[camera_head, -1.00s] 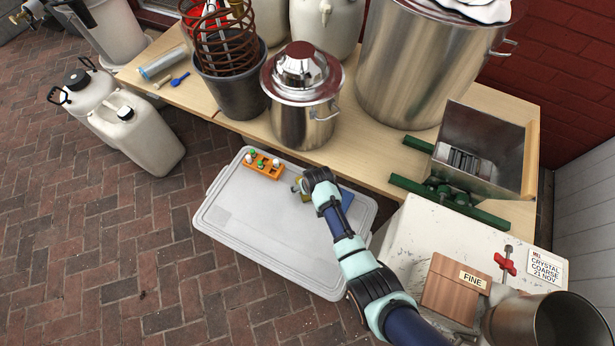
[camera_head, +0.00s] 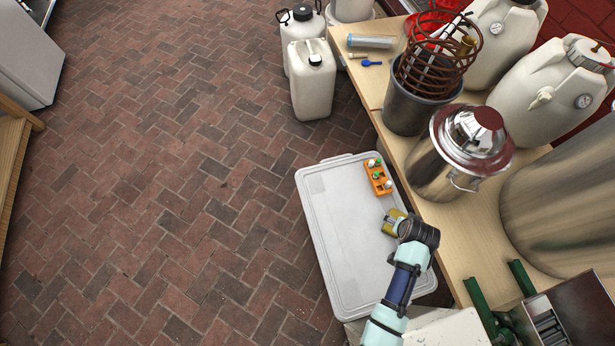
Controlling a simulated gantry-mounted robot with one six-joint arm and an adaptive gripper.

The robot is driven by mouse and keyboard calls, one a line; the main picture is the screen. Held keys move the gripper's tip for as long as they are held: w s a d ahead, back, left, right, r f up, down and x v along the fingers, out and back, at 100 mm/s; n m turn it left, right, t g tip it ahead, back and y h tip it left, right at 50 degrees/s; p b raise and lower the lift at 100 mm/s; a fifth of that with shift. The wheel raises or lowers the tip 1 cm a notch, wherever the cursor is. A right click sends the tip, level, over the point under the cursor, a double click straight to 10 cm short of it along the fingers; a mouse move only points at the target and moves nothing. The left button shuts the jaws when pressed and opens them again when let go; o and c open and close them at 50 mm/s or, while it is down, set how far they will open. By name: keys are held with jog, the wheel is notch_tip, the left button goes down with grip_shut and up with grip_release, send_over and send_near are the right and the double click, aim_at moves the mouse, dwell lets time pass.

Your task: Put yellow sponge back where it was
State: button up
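A small yellow piece, which looks like the yellow sponge (camera_head: 391,224), shows at the end of my arm, above or on the grey-white lid of a storage bin (camera_head: 340,230). My gripper (camera_head: 397,223) is at this same spot, beside the dark wrist. The fingers are too small and too covered by the wrist to make out. I cannot tell whether they hold the sponge, or whether it touches the lid. The orange block (camera_head: 378,178) with green and white pieces lies on the lid, just beyond the sponge.
The wooden table (camera_head: 480,225) runs along the bin's right side. A dark bucket with a copper coil (camera_head: 412,105) and a steel pot (camera_head: 445,165) stand near its edge. White jugs (camera_head: 312,85) stand on the bricks beyond. The lid's left half and the brick floor are clear.

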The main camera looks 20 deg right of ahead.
jog(key=w+a+r+n+t, duration=0.3)
jog(key=w+a+r, duration=0.5)
jog(key=a+r, duration=0.25)
jog(key=w+a+r+n+t, duration=0.3)
jog(key=w+a+r, duration=0.4)
jog(key=a+r, duration=0.35)
jog(key=s+a+r+n+t+y, duration=0.2)
jog(key=a+r, duration=0.5)
jog(key=a, duration=0.1)
jog(key=s+a+r+n+t+y, duration=0.2)
jog(key=a+r, duration=0.6)
notch_tip(320, 180, up, 48)
jog(key=p, duration=4.8)
jog(key=shift+w+d+f, duration=0.2)
jog(key=shift+w+d, duration=0.05)
jog(key=shift+w, duration=0.05)
